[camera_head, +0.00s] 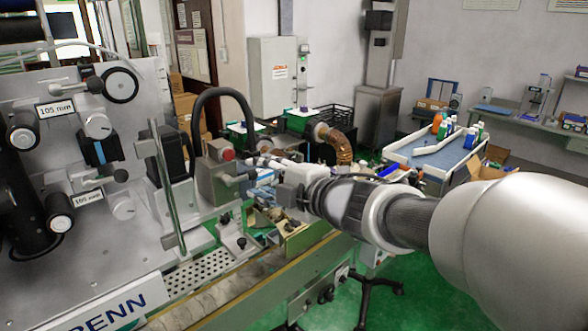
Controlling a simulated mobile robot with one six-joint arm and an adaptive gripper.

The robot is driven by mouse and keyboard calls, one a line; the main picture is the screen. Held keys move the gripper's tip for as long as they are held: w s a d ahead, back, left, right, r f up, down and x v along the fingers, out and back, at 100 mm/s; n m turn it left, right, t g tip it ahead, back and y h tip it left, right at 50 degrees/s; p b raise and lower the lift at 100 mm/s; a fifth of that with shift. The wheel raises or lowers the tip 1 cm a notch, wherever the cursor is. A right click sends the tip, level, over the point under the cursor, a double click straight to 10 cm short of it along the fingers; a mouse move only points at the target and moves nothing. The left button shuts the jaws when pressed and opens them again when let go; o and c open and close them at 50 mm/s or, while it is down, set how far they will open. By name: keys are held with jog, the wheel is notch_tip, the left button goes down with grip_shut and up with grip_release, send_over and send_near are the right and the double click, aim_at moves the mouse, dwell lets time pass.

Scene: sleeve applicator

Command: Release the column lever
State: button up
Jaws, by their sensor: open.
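My arm reaches in from the right, and my gripper (254,172) points left at the machine. Its fingers are small in view and partly merge with the parts behind them; they look open. They are close to the right side of a grey box (213,184) with a red button (228,154) on top. I cannot tell whether they touch it. The column lever is not clearly distinguishable; it may be among the small parts by the box, partly hidden by my gripper. A vertical metal rod (167,190) stands left of the box.
The machine's panel (90,235) with black rollers fills the left. A metal rail (270,272) runs below my arm. A black hose (226,92) arches over the grey box. A blue-topped cart (436,152) with bottles stands at the back right. Green floor (430,290) is open at lower right.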

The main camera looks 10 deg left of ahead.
jog(key=v, duration=1)
jog(key=shift+s+d+r, duration=0.1)
jog(key=shift+r, duration=0.05)
jog(key=w+d+r+m+t+h, duration=0.15)
jog(key=d+m+t+h, duration=0.25)
jog(key=d+m+h, duration=0.5)
jog(key=s+d+f+m+h, duration=0.2)
jog(key=d+m, duration=0.1)
jog(key=d, duration=0.2)
jog(key=s+d+f+m+h, duration=0.1)
jog(key=d+f+m, duration=0.1)
jog(key=d+m, duration=0.25)
jog(key=s+d+f+m+g+h, duration=0.2)
jog(key=s+d+f+m+g, duration=0.3)
jog(key=s+f, duration=0.3)
jog(key=s+a+f+m+g+y, duration=0.1)
jog(key=s+a+f+m+g, duration=0.1)
jog(key=s, duration=0.4)
jog(key=s+a+f+m+g+y, duration=0.1)
jog(key=s+a+f+m+g, duration=0.1)
jog(key=s+f, duration=0.2)
jog(key=s, duration=0.3)
jog(key=shift+s+g, duration=0.35)
jog(key=shift+g, duration=0.05)
